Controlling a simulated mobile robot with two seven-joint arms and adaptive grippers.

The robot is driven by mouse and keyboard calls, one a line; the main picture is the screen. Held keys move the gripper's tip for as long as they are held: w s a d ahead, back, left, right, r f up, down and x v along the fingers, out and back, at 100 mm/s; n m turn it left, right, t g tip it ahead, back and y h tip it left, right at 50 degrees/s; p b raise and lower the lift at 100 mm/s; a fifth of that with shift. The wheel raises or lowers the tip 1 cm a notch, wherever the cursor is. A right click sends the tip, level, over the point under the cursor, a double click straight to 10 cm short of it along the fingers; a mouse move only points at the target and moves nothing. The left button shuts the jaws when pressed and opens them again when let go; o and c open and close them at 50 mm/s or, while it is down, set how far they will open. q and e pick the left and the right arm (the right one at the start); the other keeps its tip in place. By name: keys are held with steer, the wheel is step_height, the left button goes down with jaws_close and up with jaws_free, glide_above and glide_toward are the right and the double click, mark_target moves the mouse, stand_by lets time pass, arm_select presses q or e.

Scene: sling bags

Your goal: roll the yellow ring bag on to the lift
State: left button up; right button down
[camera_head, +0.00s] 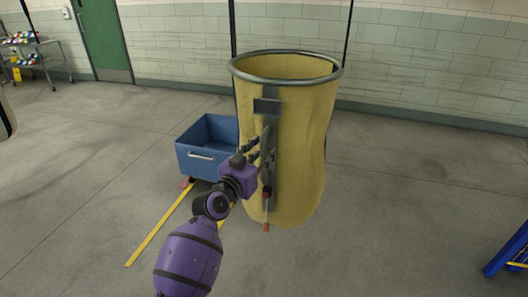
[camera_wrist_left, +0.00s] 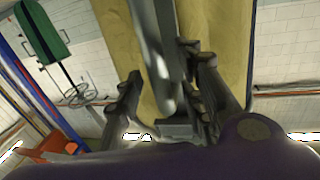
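The yellow ring bag (camera_head: 302,150) is upright in the middle of the head view, tall and open-topped with a grey metal ring round its mouth. A grey strip with dark fittings runs down its front. My left gripper (camera_head: 262,150) is at this strip. In the left wrist view the left gripper's fingers (camera_wrist_left: 165,95) are apart, with a grey bar (camera_wrist_left: 168,40) and the yellow cloth (camera_wrist_left: 225,45) beyond and between them. A gap shows beside the left finger. I cannot tell whether either finger touches the bar. My right gripper is out of view. I cannot tell which thing is the lift.
A blue open box (camera_head: 198,164) with a pale handle stands left of the bag, by yellow floor strips (camera_head: 160,225). A blue frame (camera_head: 512,248) with yellow shows at the right edge. A shelf cart (camera_head: 45,62) and green door (camera_head: 102,40) are behind left.

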arm_select(q)
steer(key=shift+w+d, duration=0.3)
steer(key=shift+w, duration=0.25)
jaws_close()
